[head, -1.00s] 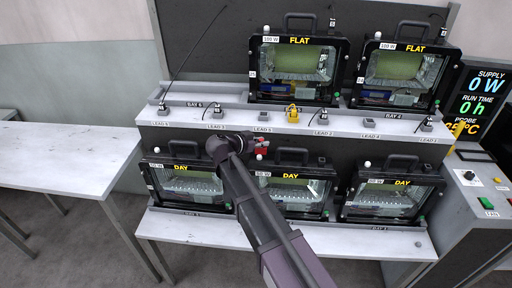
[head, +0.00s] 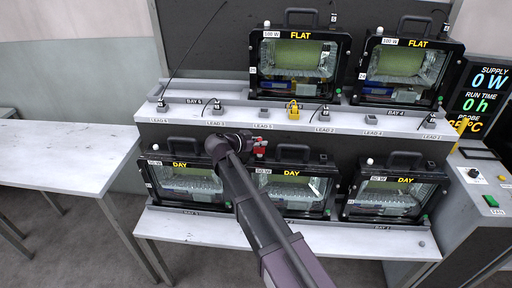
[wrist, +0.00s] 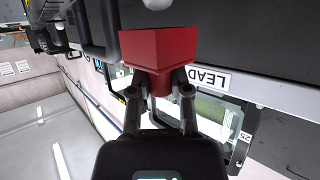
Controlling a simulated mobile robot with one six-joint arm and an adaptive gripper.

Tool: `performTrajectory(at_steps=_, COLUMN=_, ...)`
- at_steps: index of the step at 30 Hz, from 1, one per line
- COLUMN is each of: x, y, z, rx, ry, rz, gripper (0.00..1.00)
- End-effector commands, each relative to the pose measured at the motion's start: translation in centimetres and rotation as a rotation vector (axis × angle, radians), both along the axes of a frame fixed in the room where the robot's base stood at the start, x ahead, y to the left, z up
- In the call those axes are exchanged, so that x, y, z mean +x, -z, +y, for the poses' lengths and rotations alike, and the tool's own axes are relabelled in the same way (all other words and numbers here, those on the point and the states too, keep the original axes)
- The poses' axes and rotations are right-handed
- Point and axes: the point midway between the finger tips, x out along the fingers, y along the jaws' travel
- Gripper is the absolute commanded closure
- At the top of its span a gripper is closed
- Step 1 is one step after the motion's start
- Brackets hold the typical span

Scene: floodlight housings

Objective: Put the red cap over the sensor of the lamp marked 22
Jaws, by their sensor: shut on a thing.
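My gripper (head: 256,149) is shut on the red cap (head: 260,146), beside the top left corner of the lower middle lamp (head: 293,190), marked DAY and 50 W. In the wrist view the red cap (wrist: 160,52) sits between the fingertips, its wide end facing away from my gripper. I cannot read the number 22 on any lamp. A lamp in the wrist view carries the tag 25 (wrist: 245,137).
Two FLAT lamps (head: 297,66) (head: 405,72) stand on the upper shelf. DAY lamps also stand below at left (head: 186,186) and right (head: 395,190). Small clips and a yellow piece (head: 293,110) line the shelf edge above my gripper. A bare table (head: 65,160) is at left.

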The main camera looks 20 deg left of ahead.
Motion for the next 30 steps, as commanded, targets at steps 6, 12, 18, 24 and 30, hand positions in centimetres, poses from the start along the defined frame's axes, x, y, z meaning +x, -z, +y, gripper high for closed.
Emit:
performTrajectory(at_steps=6, x=0.0, y=0.9, z=0.0, rx=0.000, ry=0.000, rz=0.000, gripper=1.00)
performTrajectory(at_steps=12, x=0.0, y=0.9, z=-0.1, rx=0.000, ry=0.001, rz=0.000, gripper=1.00)
performTrajectory(at_steps=18, x=0.0, y=1.1, z=-0.1, rx=0.000, ry=0.001, rz=0.000, gripper=1.00)
performTrajectory(at_steps=24, x=0.0, y=1.6, z=-0.1, rx=0.000, ry=0.001, rz=0.000, gripper=1.00)
performTrajectory(at_steps=30, x=0.0, y=2.0, z=-0.1, rx=0.000, ry=0.001, rz=0.000, gripper=1.00)
